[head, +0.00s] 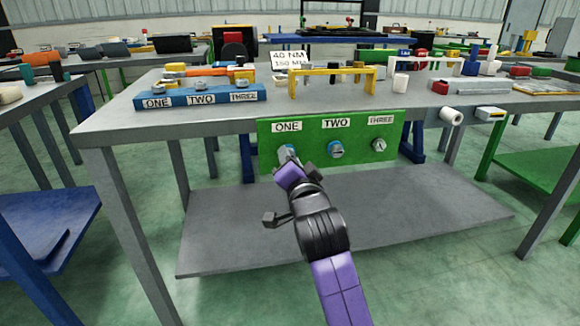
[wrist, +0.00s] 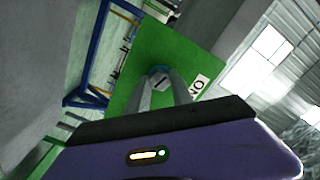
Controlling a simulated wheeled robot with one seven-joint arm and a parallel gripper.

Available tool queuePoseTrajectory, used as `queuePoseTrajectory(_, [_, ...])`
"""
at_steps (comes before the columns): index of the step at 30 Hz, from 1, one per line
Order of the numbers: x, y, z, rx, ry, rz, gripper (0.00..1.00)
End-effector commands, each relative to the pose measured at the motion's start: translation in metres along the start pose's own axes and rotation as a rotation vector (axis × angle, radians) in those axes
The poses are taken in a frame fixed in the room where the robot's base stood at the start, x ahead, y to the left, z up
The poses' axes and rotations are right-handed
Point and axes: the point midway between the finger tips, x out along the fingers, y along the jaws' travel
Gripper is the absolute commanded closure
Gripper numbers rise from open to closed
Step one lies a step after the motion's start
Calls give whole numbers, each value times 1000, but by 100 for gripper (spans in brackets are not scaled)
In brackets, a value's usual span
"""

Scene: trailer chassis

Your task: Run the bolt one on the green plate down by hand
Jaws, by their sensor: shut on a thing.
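The green plate (head: 325,157) hangs upright on the front edge of the workbench, with labels ONE, TWO and THREE along its top. My gripper (head: 287,158) is at the bolt under label ONE and mostly hides it in the head view. In the wrist view the bolt one (wrist: 160,84) shows as a pale hex head with a dark line, between the two grey fingers of my gripper (wrist: 163,92), which are shut on it. A bit of blue shows behind the head. Bolt two (head: 335,149) and bolt three (head: 379,145) sit on the plate to the right.
A blue block (head: 200,97) with its own ONE, TWO, THREE labels lies on the workbench top (head: 110,122). A yellow frame (head: 332,70) stands behind the plate. A grey lower shelf (head: 400,215) lies below. Open floor shows at the front left.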

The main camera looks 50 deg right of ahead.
Motion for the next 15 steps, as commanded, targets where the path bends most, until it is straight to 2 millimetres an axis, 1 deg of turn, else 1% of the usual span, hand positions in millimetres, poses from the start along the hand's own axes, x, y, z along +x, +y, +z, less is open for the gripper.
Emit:
queuePoseTrajectory(1, [-1, 2, 2, 45, 0, 0, 100])
queuePoseTrajectory(15, [-1, 2, 1, 468, 1, 1, 100])
